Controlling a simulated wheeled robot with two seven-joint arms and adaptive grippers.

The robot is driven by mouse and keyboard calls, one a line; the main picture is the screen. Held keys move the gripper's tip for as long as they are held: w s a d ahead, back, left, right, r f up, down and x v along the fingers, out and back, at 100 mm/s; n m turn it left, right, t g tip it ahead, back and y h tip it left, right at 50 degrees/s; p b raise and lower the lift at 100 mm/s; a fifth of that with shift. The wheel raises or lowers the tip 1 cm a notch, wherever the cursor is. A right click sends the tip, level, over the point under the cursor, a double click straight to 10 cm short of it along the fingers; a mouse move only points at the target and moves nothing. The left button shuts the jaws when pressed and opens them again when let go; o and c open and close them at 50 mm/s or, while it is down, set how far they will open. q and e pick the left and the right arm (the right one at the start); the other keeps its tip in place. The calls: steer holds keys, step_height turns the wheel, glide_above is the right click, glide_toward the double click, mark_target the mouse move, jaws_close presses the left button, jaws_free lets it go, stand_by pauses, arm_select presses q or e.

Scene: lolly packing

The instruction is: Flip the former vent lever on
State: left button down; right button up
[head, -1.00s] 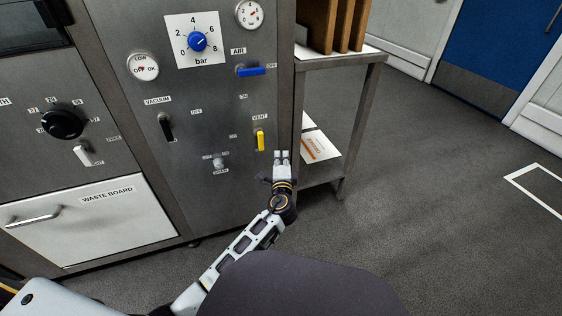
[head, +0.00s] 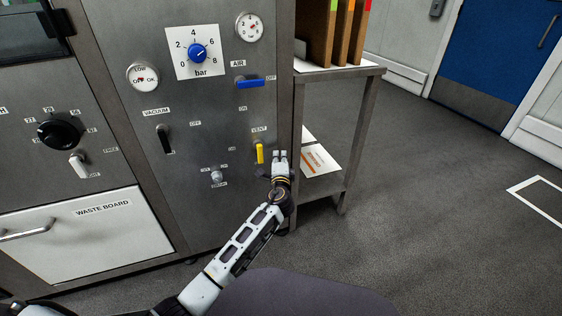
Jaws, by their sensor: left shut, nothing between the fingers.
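The yellow vent lever (head: 260,152) hangs straight down on the grey machine panel, just under its VENT label (head: 260,130). An ON label and an OFF label nearby are too small to read surely. My left gripper (head: 280,155) is shut and empty, right beside the lever on its right side, near the panel's right edge. I cannot tell whether the gripper touches the lever. My right gripper is not in the head view.
A blue air lever (head: 250,84) lies horizontal above. A black vacuum lever (head: 165,139) hangs to the left, and a small metal switch (head: 216,176) sits lower. A metal side table (head: 345,78) with upright boards stands close on the right. Open floor lies beyond.

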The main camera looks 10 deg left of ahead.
mark_target(260, 153)
arm_select(q)
steer(key=shift+s+a+b, duration=0.15)
steer(key=shift+s+a, duration=0.4)
steer(key=shift+a, duration=0.2)
steer(key=shift+s+a+b, duration=0.15)
steer(key=shift+s+a, duration=0.35)
steer(key=shift+a, duration=0.25)
steer(key=shift+p, duration=0.55)
